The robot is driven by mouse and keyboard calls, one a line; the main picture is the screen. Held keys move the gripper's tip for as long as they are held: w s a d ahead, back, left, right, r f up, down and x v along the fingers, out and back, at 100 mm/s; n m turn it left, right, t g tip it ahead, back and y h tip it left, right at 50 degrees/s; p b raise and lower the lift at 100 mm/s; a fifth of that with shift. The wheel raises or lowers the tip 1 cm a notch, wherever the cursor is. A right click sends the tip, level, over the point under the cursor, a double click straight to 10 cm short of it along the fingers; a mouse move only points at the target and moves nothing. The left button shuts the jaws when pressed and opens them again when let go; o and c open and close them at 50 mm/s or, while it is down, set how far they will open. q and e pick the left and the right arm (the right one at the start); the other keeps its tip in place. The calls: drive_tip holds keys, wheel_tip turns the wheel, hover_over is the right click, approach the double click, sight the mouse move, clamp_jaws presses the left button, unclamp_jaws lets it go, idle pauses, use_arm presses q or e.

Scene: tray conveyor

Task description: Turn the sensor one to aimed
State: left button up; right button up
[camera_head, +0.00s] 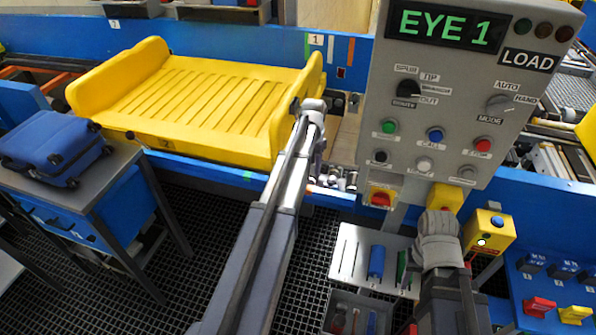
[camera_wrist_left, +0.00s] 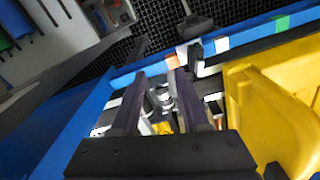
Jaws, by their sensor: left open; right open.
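The grey control panel (camera_head: 455,125) shows "EYE 1" in green on its display (camera_head: 445,28). I cannot clearly make out sensor one itself; a small dark fitting (camera_head: 337,101) sits on the blue rail just right of my left gripper (camera_head: 312,108). My left gripper reaches over the rail beside the yellow tray. In the left wrist view its two dark fingers (camera_wrist_left: 160,75) are apart, with silvery cylinders (camera_wrist_left: 162,98) seen between and beyond them. My right gripper (camera_head: 437,222) is low, in front of the panel's post; its fingers are hard to make out.
The yellow tray (camera_head: 190,143) lies on the blue conveyor left of my left arm. A blue suitcase (camera_head: 55,152) lies on a side table (camera_head: 125,157). A red-on-yellow switch (camera_head: 381,198) and a yellow button box (camera_head: 489,232) are near my right gripper. A tool board (camera_head: 350,255) is below.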

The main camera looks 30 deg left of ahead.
use_arm(q)
drive_tip(key=w+a, duration=0.1)
drive_tip(key=a, duration=0.1)
drive_tip(key=w+a, duration=0.1)
drive_tip(key=a, duration=0.1)
drive_tip(key=w+a, duration=0.1)
drive_tip(key=a, duration=0.2)
drive_tip(key=shift+a, duration=0.1)
drive_tip(key=shift+f, duration=0.15)
wheel_tip(320, 180, down, 8)
drive_tip(key=b, duration=0.8)
drive_tip(key=shift+r, duration=0.2)
clamp_jaws()
